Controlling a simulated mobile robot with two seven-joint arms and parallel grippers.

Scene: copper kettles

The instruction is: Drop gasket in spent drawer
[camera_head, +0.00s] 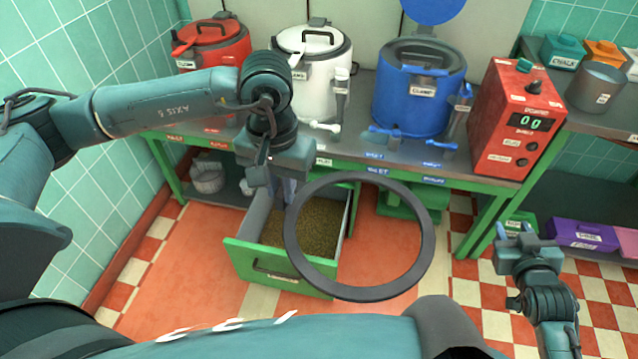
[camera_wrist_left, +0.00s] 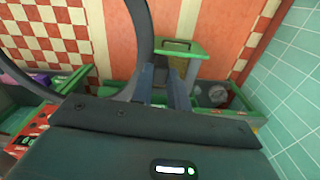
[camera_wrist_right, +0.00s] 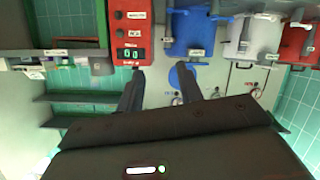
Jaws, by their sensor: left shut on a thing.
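The gasket, a large dark grey ring (camera_head: 362,293), is held in the air by my left gripper (camera_head: 287,197) at its left side. In the left wrist view the ring (camera_wrist_left: 142,45) passes by the fingers, which are close together. The open drawer (camera_head: 241,261) has a green front and holds brown granular stuff. The left gripper is over the drawer. The ring covers part of the drawer's right side in the head view and extends beyond it. My right gripper (camera_head: 516,238) is empty, with its fingers spread in the right wrist view (camera_wrist_right: 170,92).
Low shelves at right hold a purple bin (camera_head: 582,236). Checkered floor in front is clear.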

